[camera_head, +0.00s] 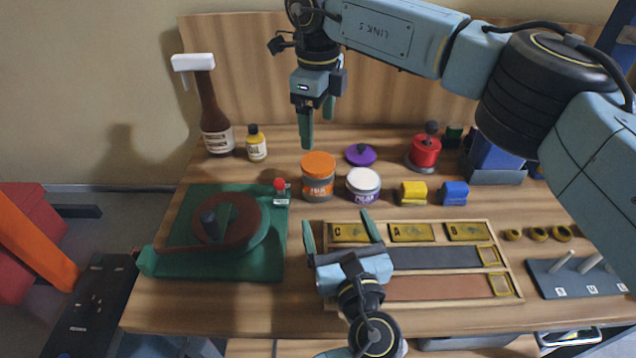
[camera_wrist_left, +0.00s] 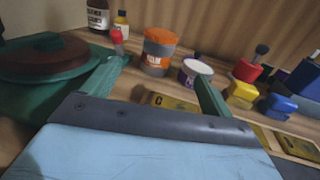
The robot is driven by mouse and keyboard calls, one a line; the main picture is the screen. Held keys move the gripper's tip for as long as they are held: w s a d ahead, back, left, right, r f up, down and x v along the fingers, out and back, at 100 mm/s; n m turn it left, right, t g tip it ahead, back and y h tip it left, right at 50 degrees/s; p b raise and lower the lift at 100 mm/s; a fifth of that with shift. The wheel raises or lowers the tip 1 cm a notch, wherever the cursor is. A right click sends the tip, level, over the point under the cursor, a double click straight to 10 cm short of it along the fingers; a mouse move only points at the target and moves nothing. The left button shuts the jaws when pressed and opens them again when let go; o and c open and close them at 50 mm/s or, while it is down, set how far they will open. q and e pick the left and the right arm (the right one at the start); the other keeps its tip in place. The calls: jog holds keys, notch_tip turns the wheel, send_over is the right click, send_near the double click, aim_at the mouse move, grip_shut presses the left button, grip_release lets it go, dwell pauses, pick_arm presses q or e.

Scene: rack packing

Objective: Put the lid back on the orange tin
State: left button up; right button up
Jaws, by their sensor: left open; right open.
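The orange tin (camera_head: 318,177) stands upright on the table, with a grey lower body and an orange cap-like top. It also shows in the left wrist view (camera_wrist_left: 158,52). No separate orange lid is in view. A white-topped tin with a purple label (camera_head: 363,186) stands to its right, and a purple lid with a knob (camera_head: 360,154) lies behind. My left gripper (camera_head: 340,230) is open and empty, in front of the tins. My right gripper (camera_head: 318,117) is open and empty, above and behind the orange tin.
A green turntable base (camera_head: 180,262) lies left. A red stamp-like object (camera_head: 425,152), yellow block (camera_head: 412,193) and blue block (camera_head: 453,194) stand right of the tins. A wooden tray (camera_head: 508,270) is in front. A brown bottle (camera_head: 216,130) and oil bottle (camera_head: 256,145) stand back left.

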aim_at(322, 182)
pick_arm(q)
jog(key=shift+w+f, duration=0.3)
pick_arm(e)
jog(key=shift+w+f, duration=0.35)
pick_arm(q)
jog(key=shift+s+r, duration=0.15)
jog(key=shift+s, duration=0.1)
pick_arm(e)
jog(key=shift+s+r, duration=0.2)
jog(key=shift+s, duration=0.1)
pick_arm(q)
jog(key=shift+w, duration=0.2)
pick_arm(e)
jog(key=shift+w+f, duration=0.1)
pick_arm(q)
jog(key=x, duration=1.3)
jog(key=shift+w, duration=0.1)
